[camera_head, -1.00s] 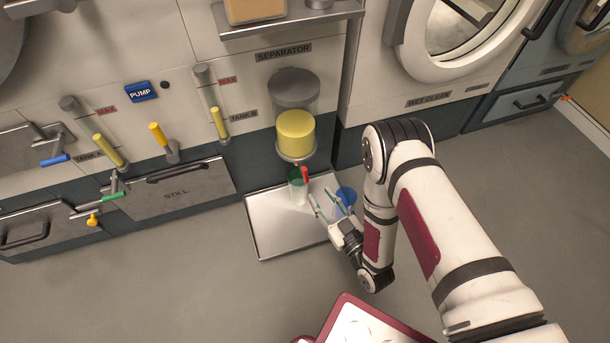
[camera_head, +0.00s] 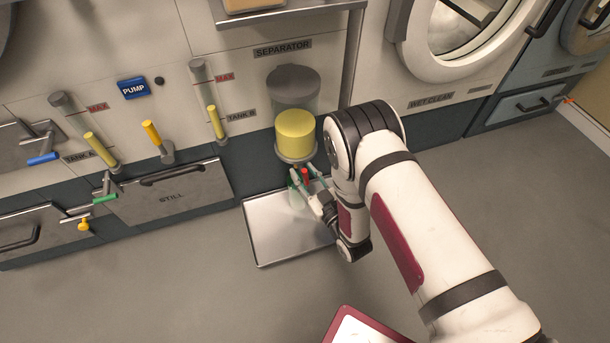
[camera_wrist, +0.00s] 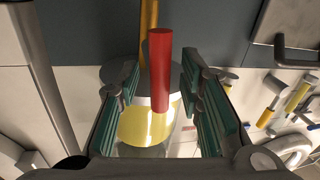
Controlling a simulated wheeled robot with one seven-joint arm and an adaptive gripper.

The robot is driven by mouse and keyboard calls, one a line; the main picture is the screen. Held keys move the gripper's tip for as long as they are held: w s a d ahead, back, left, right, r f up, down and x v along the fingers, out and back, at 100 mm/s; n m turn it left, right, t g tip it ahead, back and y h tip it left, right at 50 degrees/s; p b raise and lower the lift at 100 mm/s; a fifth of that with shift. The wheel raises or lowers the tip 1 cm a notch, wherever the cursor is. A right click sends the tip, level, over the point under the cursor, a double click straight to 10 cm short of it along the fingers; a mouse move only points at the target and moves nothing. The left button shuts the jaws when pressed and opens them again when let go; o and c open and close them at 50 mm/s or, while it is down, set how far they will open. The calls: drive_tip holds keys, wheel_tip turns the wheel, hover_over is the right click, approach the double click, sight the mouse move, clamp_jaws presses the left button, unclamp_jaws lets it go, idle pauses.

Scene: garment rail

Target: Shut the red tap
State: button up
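The red tap (camera_head: 305,174) sits under the separator (camera_head: 295,137), a clear cylinder with yellow liquid. In the wrist view the red handle (camera_wrist: 160,70) stands between my two teal-padded fingers, with a visible gap on each side. My gripper (camera_head: 305,182) is open around the handle and does not appear to touch it; it also shows in the wrist view (camera_wrist: 158,95). In the head view the fingers partly cover the tap.
A metal tray (camera_head: 275,240) lies on the floor under the separator. Other handles are to the left: a blue one (camera_head: 43,159), a green one (camera_head: 105,198) and yellow ones (camera_head: 151,133). A metal shelf (camera_head: 290,16) juts out above. Floor to the right is clear.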

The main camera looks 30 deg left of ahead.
clamp_jaws()
drive_tip(key=shift+s, duration=0.1)
